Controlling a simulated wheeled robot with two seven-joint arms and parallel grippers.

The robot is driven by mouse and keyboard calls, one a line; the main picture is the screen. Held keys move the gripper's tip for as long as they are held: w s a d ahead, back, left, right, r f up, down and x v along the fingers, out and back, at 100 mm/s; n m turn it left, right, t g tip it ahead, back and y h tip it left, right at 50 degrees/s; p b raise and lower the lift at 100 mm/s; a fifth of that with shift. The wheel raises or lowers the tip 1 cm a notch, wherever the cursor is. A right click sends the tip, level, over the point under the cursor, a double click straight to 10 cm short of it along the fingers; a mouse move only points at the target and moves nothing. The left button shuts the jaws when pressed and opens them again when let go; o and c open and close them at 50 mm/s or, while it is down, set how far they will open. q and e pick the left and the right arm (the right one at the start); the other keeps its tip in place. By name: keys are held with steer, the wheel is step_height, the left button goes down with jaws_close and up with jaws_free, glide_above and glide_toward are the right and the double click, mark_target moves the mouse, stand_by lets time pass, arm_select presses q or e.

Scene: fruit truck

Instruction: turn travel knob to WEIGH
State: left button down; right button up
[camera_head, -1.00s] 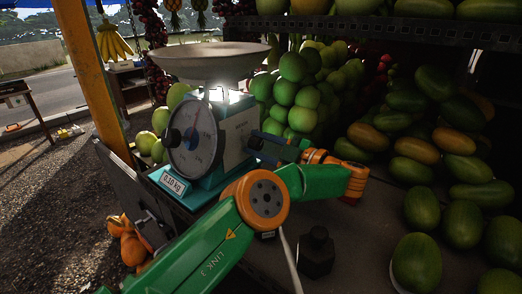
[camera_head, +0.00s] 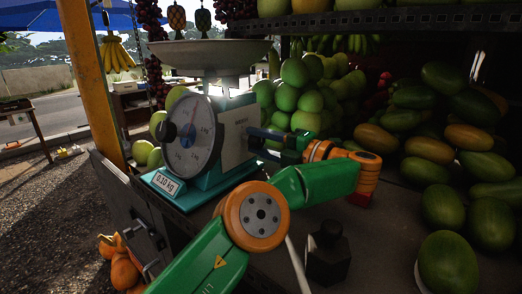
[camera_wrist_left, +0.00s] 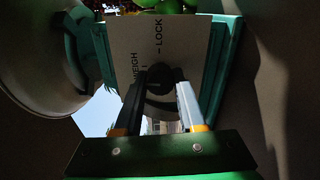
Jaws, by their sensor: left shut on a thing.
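The teal weighing scale (camera_head: 205,150) stands on the counter with a round dial (camera_head: 192,136), a wide pan (camera_head: 210,56) on top and a tag reading 0.10 kg. In the left wrist view, its pale side panel (camera_wrist_left: 190,40) carries the words WEIGH and LOCK. The dark round travel knob (camera_wrist_left: 160,77) sits below these words. My left gripper (camera_wrist_left: 162,84) is shut on the knob, a finger on each side. The knob's pointing direction is too dark to tell. In the head view, my left gripper (camera_head: 258,137) reaches the scale's right side and hides the knob. My right gripper is not in view.
Green fruit (camera_head: 300,75) is piled behind the scale. Melons (camera_head: 445,210) lie to the right. A dark weight-like block (camera_head: 327,255) stands on the counter near my left arm. An orange post (camera_head: 88,80) rises at the left.

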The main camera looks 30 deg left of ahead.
arm_select(q)
steer(key=shift+a+r+n+b, duration=0.1)
steer(key=shift+n+b, duration=0.2)
steer(key=shift+n, duration=0.3)
steer(key=c, duration=0.7)
jaws_free()
steer(key=shift+o, duration=1)
steer(key=shift+a, duration=0.3)
steer(key=d+p, duration=0.3)
steer(key=d, duration=0.4)
steer(key=shift+s+p, duration=0.3)
steer(key=shift+p, duration=0.05)
